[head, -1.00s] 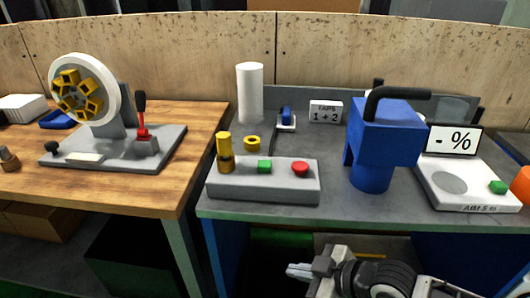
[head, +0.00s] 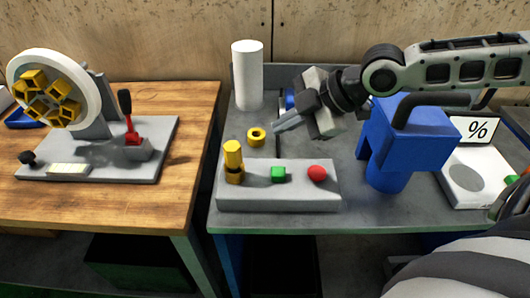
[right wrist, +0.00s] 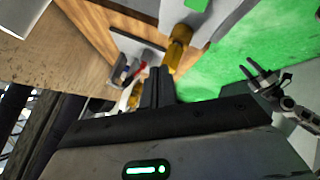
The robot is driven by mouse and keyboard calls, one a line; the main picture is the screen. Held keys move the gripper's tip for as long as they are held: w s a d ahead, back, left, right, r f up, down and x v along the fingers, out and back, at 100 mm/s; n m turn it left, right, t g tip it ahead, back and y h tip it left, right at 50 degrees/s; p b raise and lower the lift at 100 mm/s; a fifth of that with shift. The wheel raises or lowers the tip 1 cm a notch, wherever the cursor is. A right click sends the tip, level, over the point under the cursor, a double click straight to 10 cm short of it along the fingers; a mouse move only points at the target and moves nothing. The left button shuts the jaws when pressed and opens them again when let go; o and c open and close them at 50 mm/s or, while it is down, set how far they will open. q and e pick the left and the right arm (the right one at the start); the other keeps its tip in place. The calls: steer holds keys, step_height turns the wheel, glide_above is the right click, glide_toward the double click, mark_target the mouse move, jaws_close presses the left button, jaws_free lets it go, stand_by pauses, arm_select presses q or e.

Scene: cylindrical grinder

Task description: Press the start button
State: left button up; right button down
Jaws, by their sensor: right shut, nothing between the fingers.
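A grey control box (head: 235,197) stands at the front of the grey bench in the head view. On its top are a yellow post (head: 233,160), a green button (head: 278,174) and a red button (head: 317,173). I see no lettering that names the start button. The green button also shows at the top edge of the right wrist view (right wrist: 197,5). My right gripper (head: 278,127) is shut and empty, apart from the buttons, and appears above and behind the green one in the picture. My left gripper (right wrist: 264,72) shows only in the right wrist view, fingers apart and empty.
A yellow ring (head: 256,136) lies behind the box. A white cylinder (head: 247,75) stands farther back. A blue machine (head: 408,145) with a dark handle and a white scale (head: 468,180) are to the right. A wooden table (head: 95,205) with a wheel fixture is to the left.

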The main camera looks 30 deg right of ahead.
steer(key=b, duration=0.6)
glide_above(284, 172)
step_height(284, 172, down, 7)
steer(key=shift+f, duration=0.2)
steer(key=shift+f+b, duration=0.65)
steer(key=shift+b, duration=0.1)
arm_select(q)
steer(key=shift+h, duration=0.3)
steer(key=f, duration=0.1)
steer(key=d+f, duration=0.1)
steer(key=s+f, duration=0.1)
steer(key=shift+s+d+f, duration=0.1)
steer(key=shift+d+f, duration=0.2)
steer(key=shift+f, duration=0.1)
arm_select(e)
steer(key=shift+f, duration=0.1)
arm_select(q)
steer(key=shift+f+b, duration=0.35)
arm_select(e)
steer(key=shift+f, duration=0.35)
